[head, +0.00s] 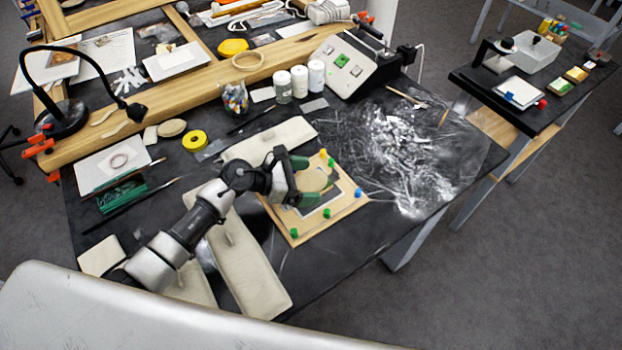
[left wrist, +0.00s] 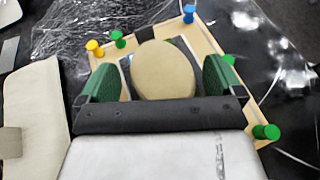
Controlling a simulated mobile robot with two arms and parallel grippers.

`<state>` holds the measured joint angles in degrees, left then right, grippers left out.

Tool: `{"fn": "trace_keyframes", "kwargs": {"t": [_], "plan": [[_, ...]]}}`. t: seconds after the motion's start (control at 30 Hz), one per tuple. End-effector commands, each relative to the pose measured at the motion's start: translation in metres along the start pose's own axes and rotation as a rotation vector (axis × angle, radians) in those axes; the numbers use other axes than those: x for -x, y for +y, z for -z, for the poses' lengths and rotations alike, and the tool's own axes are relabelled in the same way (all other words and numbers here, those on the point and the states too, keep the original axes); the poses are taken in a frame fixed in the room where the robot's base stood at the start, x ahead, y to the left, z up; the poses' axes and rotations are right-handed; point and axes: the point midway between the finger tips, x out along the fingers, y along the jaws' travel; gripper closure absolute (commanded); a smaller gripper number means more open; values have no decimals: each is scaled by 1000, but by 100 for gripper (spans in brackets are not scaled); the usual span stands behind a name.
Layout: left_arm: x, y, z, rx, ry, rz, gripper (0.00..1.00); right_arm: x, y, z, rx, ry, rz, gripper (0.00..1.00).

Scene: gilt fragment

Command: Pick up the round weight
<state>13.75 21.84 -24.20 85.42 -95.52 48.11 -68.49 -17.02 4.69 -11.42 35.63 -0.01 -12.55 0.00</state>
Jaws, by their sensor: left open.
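The round weight (head: 314,180) is a tan disc on the wooden pinned board (head: 345,204), over the board's grey middle. In the left wrist view the weight (left wrist: 163,70) sits between the two green fingers, with a visible gap on each side. My left gripper (head: 304,181) is open around it. The gripper (left wrist: 162,78) also shows in the left wrist view, where its dark palm hides the near edge of the weight. My right gripper is in neither view.
Coloured pins, such as a blue one (head: 358,192), stand up around the board. Pale padded blocks (head: 250,262) lie beside and under my left arm. Crumpled clear film (head: 405,150) covers the table to the right. White bottles (head: 299,80) stand behind.

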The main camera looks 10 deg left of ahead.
Motion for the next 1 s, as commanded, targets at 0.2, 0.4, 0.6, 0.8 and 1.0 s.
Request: {"fn": "trace_keyframes", "kwargs": {"t": [0.2,0.4,0.6,0.8,1.0], "plan": [[0,0,0,0,0,0,30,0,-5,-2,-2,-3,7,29],[0,0,0,0,0,0,61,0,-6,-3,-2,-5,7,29],[1,0,0,0,-1,0,66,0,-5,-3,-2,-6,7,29],[1,0,0,0,1,0,67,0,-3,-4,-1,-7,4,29],[6,1,-13,-5,-1,-1,67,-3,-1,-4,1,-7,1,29]]}}
